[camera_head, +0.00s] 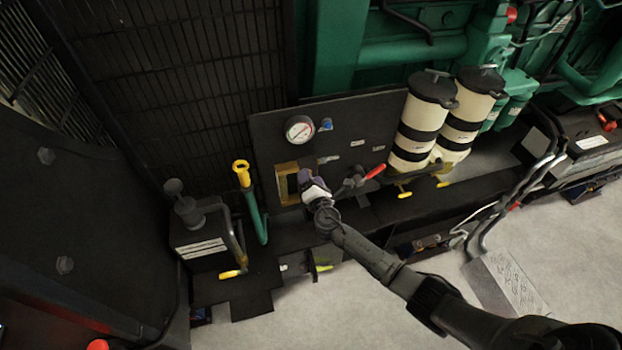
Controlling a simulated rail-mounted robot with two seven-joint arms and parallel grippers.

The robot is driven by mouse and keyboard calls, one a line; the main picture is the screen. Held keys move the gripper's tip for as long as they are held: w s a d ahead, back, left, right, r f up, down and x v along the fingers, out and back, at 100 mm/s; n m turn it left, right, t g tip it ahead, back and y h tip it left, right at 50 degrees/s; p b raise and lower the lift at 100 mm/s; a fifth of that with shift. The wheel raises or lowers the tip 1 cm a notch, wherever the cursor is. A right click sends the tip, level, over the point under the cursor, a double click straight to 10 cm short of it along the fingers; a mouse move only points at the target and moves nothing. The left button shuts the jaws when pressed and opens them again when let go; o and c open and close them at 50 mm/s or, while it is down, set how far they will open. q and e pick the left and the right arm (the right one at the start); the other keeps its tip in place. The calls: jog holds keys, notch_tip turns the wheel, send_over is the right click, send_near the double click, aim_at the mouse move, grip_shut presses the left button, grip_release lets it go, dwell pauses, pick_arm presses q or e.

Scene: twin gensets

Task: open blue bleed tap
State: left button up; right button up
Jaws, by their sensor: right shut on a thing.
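A small blue tap-like piece (326,124) sits on the dark panel (371,112), just right of the round gauge (299,129). My right gripper (309,183) is low at the panel, below the gauge and apart from that blue piece. It is shut on a small dark purplish part (305,176). The gripper covers most of this part, so I cannot tell whether it is a tap. My left gripper is not in view.
A red-handled lever (374,171) is close to the right of my gripper. Two cream canisters (419,125) with yellow levers below stand further right. A yellow-topped green handle (251,205) stands left. Grey floor (400,327) is open in front.

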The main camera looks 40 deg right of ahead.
jog(key=shift+s+f, duration=0.1)
jog(key=shift+f, duration=0.2)
jog(key=o, duration=0.6)
jog(key=shift+c, duration=0.2)
jog(key=shift+o, duration=1.1)
jog(key=shift+r, duration=0.15)
jog(key=shift+r, duration=0.1)
jog(key=shift+s+a, duration=0.15)
jog(key=shift+s, duration=0.2)
jog(key=p+v, duration=0.1)
jog(key=v, duration=1.2)
